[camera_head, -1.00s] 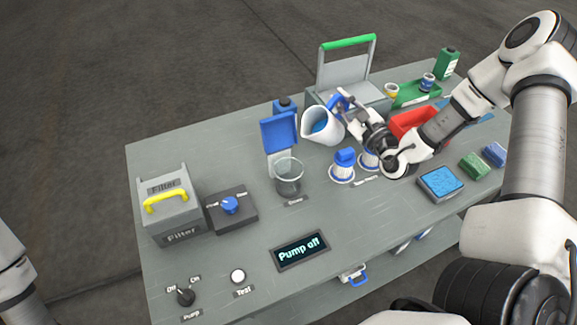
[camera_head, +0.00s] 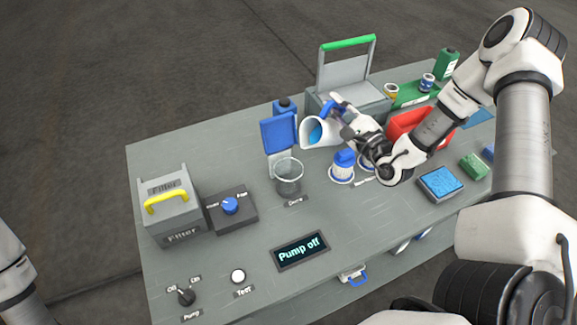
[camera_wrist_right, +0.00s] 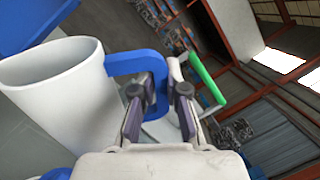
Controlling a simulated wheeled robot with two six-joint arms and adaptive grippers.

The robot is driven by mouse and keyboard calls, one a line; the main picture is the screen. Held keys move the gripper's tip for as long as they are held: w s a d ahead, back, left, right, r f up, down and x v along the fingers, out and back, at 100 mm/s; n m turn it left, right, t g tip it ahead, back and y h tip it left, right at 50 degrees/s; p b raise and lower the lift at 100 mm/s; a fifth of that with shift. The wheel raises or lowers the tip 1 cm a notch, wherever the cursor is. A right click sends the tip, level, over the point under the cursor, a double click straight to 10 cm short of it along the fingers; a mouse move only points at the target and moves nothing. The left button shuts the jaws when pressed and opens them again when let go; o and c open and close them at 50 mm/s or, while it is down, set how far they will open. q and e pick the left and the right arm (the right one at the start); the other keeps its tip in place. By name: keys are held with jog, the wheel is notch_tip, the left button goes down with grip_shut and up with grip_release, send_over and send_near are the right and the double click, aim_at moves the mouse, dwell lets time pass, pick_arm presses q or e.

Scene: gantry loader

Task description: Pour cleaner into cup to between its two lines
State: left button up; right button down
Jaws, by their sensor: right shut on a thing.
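A white jug (camera_head: 318,132) with a blue handle and blue liquid inside is tilted, its mouth toward the left. It hangs above the bench, up and to the right of the clear cup (camera_head: 288,178). My right gripper (camera_head: 342,112) is shut on the jug's blue handle; the right wrist view shows the fingers (camera_wrist_right: 158,108) around that handle beside the white jug body (camera_wrist_right: 70,95). The cup stands upright in front of a raised blue flap (camera_head: 278,132). Its lines and contents are too small to tell. My left gripper is out of view.
A grey filter box (camera_head: 168,205) with a yellow handle and a blue knob (camera_head: 229,205) stand left of the cup. A blue-and-white cartridge (camera_head: 342,168) stands right of it. A display (camera_head: 300,251) reads "Pump off".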

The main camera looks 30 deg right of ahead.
aim_at(329, 105)
jog(key=shift+a+r+n+p, duration=0.3)
jog(key=shift+r+n+p, duration=0.2)
jog(key=shift+a+r, duration=0.1)
jog(key=shift+r, duration=0.05)
jog(key=shift+s, duration=0.1)
jog(key=shift+a+n, duration=0.2)
jog(key=shift+n, duration=0.1)
jog(key=shift+s+a+r+p, duration=0.15)
jog(key=shift+a+p, duration=0.1)
jog(key=shift+a, duration=0.1)
jog(key=shift+s+a+r+p, duration=0.1)
jog(key=shift+a+p, duration=0.1)
jog(key=shift+a, duration=0.15)
jog(key=shift+s+a+r+n+y+p, duration=0.1)
jog(key=shift+a+r+n+y+p, duration=0.45)
jog(key=shift+n, duration=0.25)
dwell(1.4)
